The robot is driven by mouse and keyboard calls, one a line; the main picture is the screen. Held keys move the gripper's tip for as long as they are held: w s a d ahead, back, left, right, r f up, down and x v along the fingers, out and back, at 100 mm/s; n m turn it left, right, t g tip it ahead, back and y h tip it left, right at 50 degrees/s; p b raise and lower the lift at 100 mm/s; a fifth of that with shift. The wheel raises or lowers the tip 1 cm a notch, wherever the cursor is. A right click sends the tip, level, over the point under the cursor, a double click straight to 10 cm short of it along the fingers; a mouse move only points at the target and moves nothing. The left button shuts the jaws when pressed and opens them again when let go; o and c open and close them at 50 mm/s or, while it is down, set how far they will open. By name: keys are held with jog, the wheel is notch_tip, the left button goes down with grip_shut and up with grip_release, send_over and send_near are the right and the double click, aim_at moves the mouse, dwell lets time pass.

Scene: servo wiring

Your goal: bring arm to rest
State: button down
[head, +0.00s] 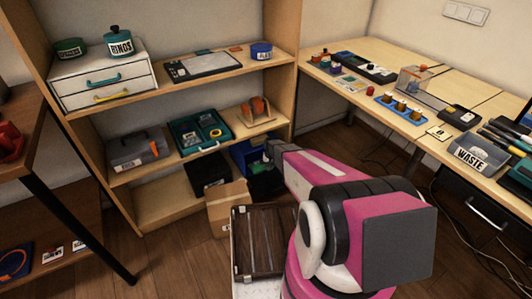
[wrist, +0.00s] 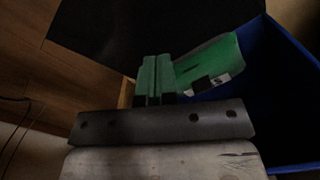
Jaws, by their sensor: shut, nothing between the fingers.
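My arm (head: 325,185), pink and white, reaches forward toward the lower right end of the shelf unit. My gripper (wrist: 157,75) shows in the wrist view with its two green fingers side by side and shut, nothing between them. In the head view the gripper end is small and dark beside the blue bin (head: 241,155), and its fingers are hard to make out. In the wrist view the blue bin (wrist: 285,90) lies to the right of the fingers. A green piece with a small label (wrist: 212,68) is just right of the fingertips.
A cardboard box (head: 228,205) and a dark brown slatted case (head: 258,240) stand on the floor close to my arm. The wooden shelf (head: 165,205) holds drawers and trays. A workbench (head: 395,55) with a WASTE bin (head: 478,155) runs along the right.

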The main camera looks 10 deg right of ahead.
jog(key=s+r, duration=0.8)
jog(key=r, duration=0.3)
jog(key=s+d+r+n, duration=0.1)
jog(key=s+r, duration=0.8)
jog(key=r, duration=0.3)
jog(key=s+d+r, duration=0.1)
jog(key=s+r, duration=0.8)
jog(key=r, duration=0.3)
jog(key=shift+s, duration=0.1)
